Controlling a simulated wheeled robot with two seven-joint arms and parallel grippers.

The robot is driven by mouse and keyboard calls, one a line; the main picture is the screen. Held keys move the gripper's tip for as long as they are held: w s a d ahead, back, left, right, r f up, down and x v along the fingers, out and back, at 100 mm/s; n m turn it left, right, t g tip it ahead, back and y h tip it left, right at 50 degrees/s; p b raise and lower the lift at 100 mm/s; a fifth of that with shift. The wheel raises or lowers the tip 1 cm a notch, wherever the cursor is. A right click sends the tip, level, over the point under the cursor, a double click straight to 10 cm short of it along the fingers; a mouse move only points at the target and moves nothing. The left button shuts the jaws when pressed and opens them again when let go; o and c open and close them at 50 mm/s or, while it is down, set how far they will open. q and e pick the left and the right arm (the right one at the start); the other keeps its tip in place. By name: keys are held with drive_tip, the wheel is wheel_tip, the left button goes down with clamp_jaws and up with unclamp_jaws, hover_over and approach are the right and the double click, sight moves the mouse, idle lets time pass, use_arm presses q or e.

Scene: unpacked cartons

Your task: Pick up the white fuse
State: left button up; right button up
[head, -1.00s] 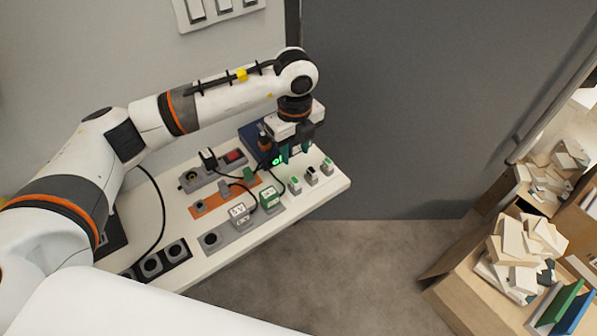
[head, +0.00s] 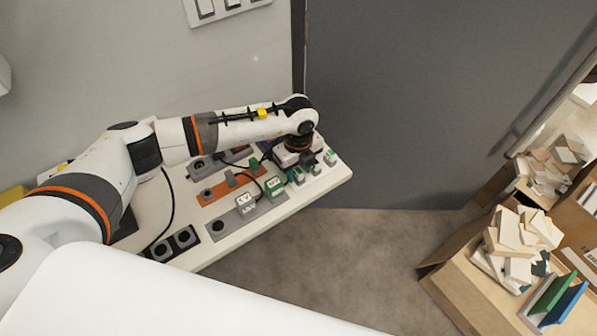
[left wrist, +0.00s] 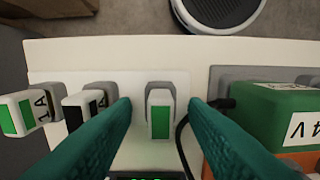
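A white fuse with a green face (left wrist: 160,112) stands in a grey holder at the board's edge; in the head view it is just below my left gripper (head: 300,163). In the left wrist view the two dark green fingers of my left gripper (left wrist: 160,106) are apart, one on each side of this fuse, with gaps visible. My right gripper is not in view.
A green block with a white label (left wrist: 268,115) stands close to the right finger, with a black cable beside it. The white board (head: 235,240) also carries sockets and an orange plate (head: 215,192). Cartons with wooden pieces (head: 520,245) stand at the right.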

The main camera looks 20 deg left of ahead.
sight(298, 171)
use_arm(q)
drive_tip(key=shift+c, duration=0.3)
clamp_jaws()
drive_tip(key=shift+r, duration=0.1)
wheel_tip(298, 171, up, 9)
drive_tip(key=shift+f+b, duration=0.1)
drive_tip(key=shift+b, duration=0.85)
drive_tip(key=shift+r, duration=0.6)
